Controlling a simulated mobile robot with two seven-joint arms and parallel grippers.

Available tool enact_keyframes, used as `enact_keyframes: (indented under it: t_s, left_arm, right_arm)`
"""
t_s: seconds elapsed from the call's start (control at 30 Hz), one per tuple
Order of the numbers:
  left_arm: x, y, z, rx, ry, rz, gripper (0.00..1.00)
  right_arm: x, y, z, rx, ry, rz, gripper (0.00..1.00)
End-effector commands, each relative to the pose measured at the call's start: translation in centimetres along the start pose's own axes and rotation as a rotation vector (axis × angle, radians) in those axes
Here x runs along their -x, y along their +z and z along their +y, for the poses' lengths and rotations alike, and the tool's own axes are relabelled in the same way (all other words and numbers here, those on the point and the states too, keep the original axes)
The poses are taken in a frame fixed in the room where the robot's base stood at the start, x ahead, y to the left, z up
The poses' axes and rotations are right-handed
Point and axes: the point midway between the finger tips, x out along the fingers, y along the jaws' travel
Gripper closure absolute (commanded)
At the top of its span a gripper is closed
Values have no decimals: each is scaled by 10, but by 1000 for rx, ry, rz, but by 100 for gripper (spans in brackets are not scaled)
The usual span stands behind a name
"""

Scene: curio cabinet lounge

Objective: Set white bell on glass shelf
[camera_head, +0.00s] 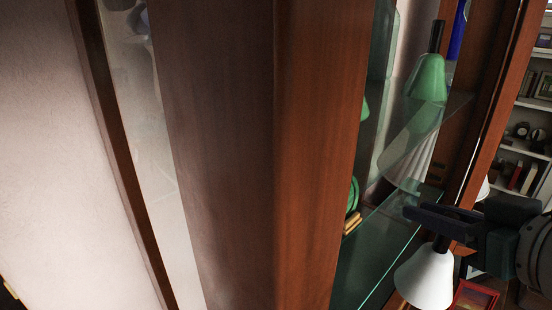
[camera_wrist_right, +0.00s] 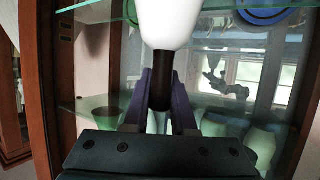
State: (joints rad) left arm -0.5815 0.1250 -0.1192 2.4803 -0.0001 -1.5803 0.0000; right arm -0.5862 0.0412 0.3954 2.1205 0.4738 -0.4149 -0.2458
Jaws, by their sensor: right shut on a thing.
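The white bell (camera_head: 425,278) hangs mouth down, its dark handle between the fingers of my right gripper (camera_head: 436,222). In the right wrist view my right gripper (camera_wrist_right: 160,98) is shut on the dark handle, and the white bell (camera_wrist_right: 168,22) shows beyond the fingertips. A glass shelf (camera_head: 384,250) in the wooden cabinet lies just left of the bell in the head view. The bell appears beside its front edge; I cannot tell whether it touches. A higher glass shelf (camera_head: 440,112) is above. My left gripper is not in view.
A green bell (camera_head: 428,78) with a dark handle stands on the higher shelf. A green round item (camera_head: 353,196) is at the lower shelf's left. A wide wooden cabinet post (camera_head: 270,150) blocks much of the view. A red-framed item (camera_head: 474,298) lies below right.

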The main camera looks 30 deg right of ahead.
Motion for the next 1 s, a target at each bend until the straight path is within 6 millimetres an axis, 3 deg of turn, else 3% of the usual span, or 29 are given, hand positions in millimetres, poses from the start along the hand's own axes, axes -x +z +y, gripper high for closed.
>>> enact_keyframes:
  t_s: [0.03,0.2,0.67,0.8,1.0]
  left_arm:
    - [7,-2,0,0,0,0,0]
    - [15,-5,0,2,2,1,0]
    - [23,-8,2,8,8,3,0]
    - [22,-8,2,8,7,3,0]
    - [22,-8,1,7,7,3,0]
  right_arm:
    - [-12,-11,0,-1,-1,7,100]
    - [-48,-24,-1,0,-2,5,100]
    - [-101,-45,-1,0,-2,3,100]
    - [-105,-28,0,2,-1,-2,100]
    - [-106,-28,0,3,-1,1,100]
